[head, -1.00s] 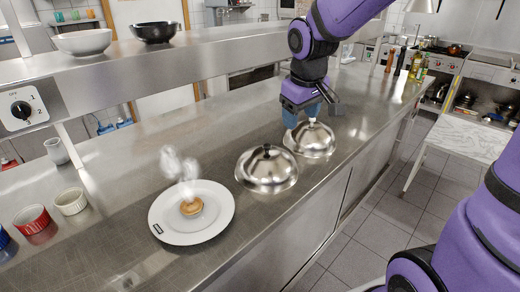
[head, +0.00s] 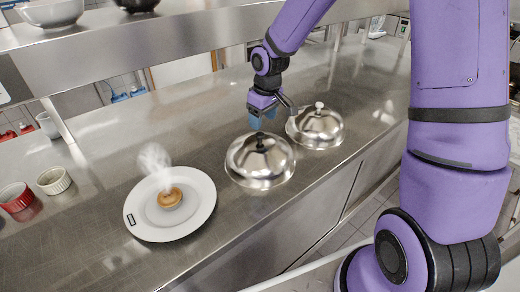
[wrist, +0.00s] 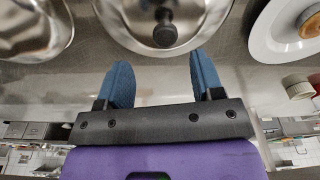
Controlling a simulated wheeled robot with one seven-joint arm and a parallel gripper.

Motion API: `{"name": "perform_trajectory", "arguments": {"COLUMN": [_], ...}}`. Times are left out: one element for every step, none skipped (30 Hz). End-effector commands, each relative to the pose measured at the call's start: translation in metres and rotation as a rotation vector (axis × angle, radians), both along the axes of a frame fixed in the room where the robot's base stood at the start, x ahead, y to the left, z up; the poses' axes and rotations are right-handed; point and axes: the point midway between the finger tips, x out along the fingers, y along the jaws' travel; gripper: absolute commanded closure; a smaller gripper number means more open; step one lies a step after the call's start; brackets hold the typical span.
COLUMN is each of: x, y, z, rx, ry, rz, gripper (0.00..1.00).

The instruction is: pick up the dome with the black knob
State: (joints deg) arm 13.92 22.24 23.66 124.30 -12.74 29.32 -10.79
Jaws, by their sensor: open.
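The dome with the black knob (head: 260,165) is a shiny metal cover standing on the steel counter. In the wrist view this dome (wrist: 188,14) is at the top middle, its black knob (wrist: 165,34) just beyond my fingertips. A second metal dome with a pale knob (head: 315,127) stands to its right and farther back. My gripper (head: 264,122) is above and behind the black-knobbed dome. In the wrist view my gripper (wrist: 160,75) shows two blue fingers spread apart with nothing between them. It appears apart from the knob.
A white plate (head: 200,212) with a small steaming pastry (head: 170,197) lies left of the dome. A red ramekin (head: 16,197) and a white ramekin (head: 53,180) stand at far left. A raised steel shelf (head: 120,55) runs behind the counter (head: 95,240).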

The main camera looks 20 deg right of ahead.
Motion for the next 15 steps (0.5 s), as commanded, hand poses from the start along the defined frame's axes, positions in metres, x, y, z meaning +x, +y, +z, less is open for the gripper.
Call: {"name": "perform_trajectory", "arguments": {"x": [0.000,0.000,0.001,0.001,0.001,0.001,0.001,0.000,0.000,-0.001,-0.001,-0.001,-0.002,-0.002,-0.001], "y": [0.001,0.001,0.002,0.001,0.001,0.002,0.002,0.003,0.004,0.005,0.006,0.007,0.008,0.008,0.008], "z": [-0.006,-0.008,-0.011,-0.012,-0.013,-0.015,-0.017,-0.020,-0.024,-0.029,-0.033,-0.039,-0.044,-0.048,-0.053], "rx": [0.000,0.001,0.001,0.001,0.001,0.001,0.000,0.000,0.000,0.000,0.001,0.001,0.000,0.001,0.001], "ry": [0.001,0.000,0.000,0.000,0.000,0.000,0.001,0.001,0.001,0.004,0.004,0.003,0.003,0.004,0.003], "rz": [0.001,0.001,0.001,0.001,0.001,0.001,0.001,0.001,0.000,0.001,0.002,0.002,0.002,0.002,0.002], "gripper": [0.39,0.39,0.39,0.39,0.39,0.39,0.39,0.39,0.39,0.39,0.39,0.39,0.39,0.39,0.39]}}
